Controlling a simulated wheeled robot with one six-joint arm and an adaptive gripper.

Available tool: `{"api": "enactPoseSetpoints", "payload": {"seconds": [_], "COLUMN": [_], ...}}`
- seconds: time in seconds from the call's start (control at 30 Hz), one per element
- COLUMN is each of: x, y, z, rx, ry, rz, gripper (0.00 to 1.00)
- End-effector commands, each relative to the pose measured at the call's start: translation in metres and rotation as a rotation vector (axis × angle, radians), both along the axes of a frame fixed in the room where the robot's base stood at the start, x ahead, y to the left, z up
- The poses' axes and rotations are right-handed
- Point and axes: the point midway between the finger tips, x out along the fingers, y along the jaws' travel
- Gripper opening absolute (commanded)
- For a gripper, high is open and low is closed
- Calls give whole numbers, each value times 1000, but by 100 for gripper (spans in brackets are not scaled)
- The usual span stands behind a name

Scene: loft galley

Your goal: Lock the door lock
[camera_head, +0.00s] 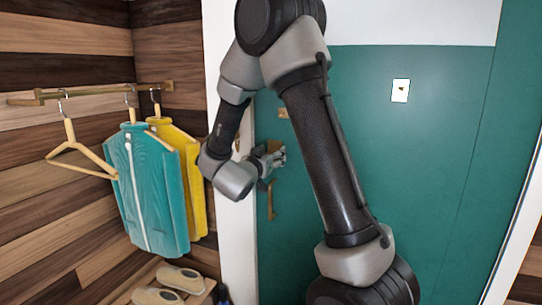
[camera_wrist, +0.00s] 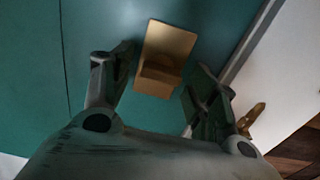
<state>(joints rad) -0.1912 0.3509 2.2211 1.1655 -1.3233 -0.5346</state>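The teal door (camera_head: 425,160) fills the right of the head view, and it also shows in the wrist view (camera_wrist: 30,70). A brass lock plate (camera_wrist: 168,42) with a raised block at its lower end is on the door in the wrist view. My gripper (camera_wrist: 160,88) is open, with one finger on each side of this plate. Whether the fingers touch the raised part I cannot tell. In the head view my gripper (camera_head: 278,156) is at the door's left edge, mostly covering the lock. A brass handle (camera_head: 271,200) hangs just below it.
A small brass fitting (camera_head: 283,113) is above my gripper on the door. A white door frame (camera_head: 228,240) borders the door's left side. Teal and yellow garments (camera_head: 150,190) hang from a rail at left, above slippers (camera_head: 180,279). A white plate (camera_head: 400,90) is at upper right.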

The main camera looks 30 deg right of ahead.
Motion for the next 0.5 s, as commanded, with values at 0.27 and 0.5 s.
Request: {"api": "enactPoseSetpoints", "payload": {"seconds": [0.27,0.5], "x": [-2,-27], "y": [4,38], "z": [0,0], "rx": [1,1], "ry": [-1,-2], "rz": [1,5], "gripper": [59,59]}}
